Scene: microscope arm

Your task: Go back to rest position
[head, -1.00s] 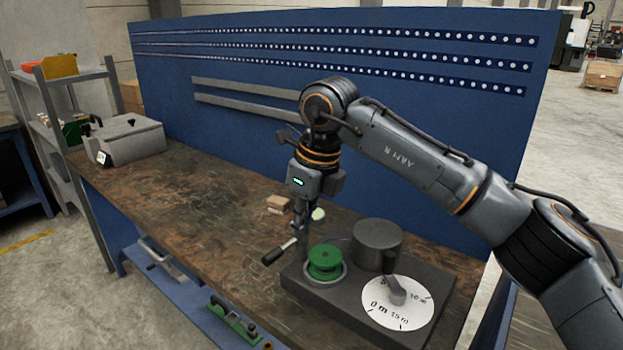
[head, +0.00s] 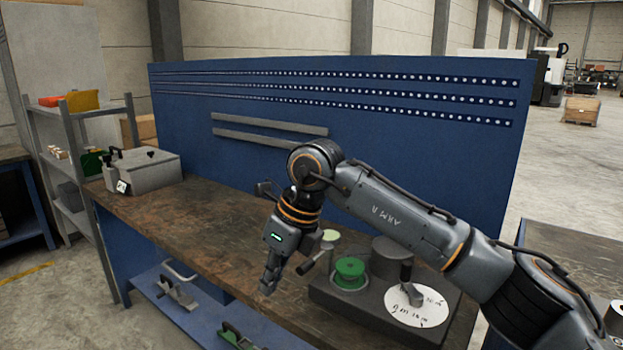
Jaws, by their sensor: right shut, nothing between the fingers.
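My right arm reaches in from the right, and my right gripper (head: 268,285) hangs pointing down over the front part of the workbench (head: 215,222). It is shut and empty. It is left of the dark machine base (head: 345,299), which carries a green spool (head: 350,270), a dark cylinder and a white dial (head: 415,306) with a lever. A black-handled crank (head: 312,262) shows just right of the gripper, apart from its fingertips as far as I can see. My left gripper is not in view.
A grey box (head: 145,172) stands at the bench's left end, near a shelf (head: 62,160) with bins. A blue perforated back panel (head: 420,140) rises behind the bench. Clamp-like tools (head: 178,290) lie on the lower shelf. The bench middle is mostly clear.

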